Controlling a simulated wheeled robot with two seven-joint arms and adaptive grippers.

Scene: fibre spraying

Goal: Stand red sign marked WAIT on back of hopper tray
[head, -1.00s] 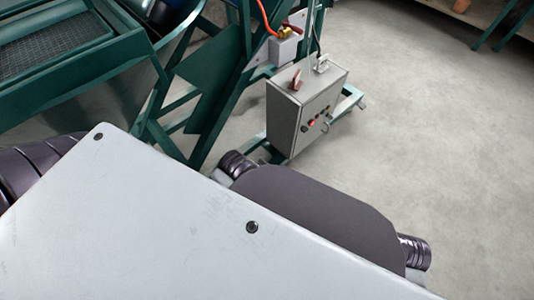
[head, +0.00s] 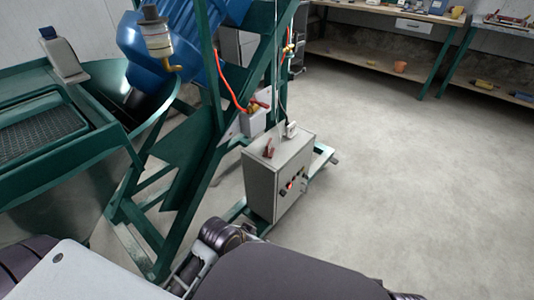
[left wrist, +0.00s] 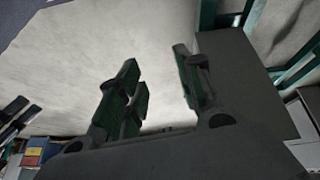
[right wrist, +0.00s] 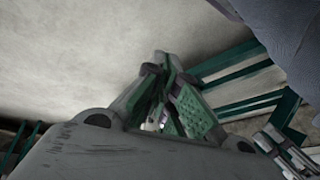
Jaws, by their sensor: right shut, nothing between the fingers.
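The green hopper tray with its dark mesh panel (head: 38,133) is at the left edge of the head view, partly cut off by the frame. No red sign marked WAIT can be made out in any view. My left gripper (left wrist: 157,78) is open and empty in the left wrist view, with its green-padded fingers apart. My right gripper (right wrist: 160,62) is shut and empty in the right wrist view, with its fingertips together. Neither gripper shows in the head view, so I cannot tell how far they are from the tray.
A grey bottle-shaped thing (head: 63,57) stands behind the tray. A blue drum (head: 185,42) sits beyond the hopper. A grey control box (head: 279,176) with a red switch stands on the green frame. Open concrete floor (head: 420,170) lies to the right, with benches (head: 400,62) behind.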

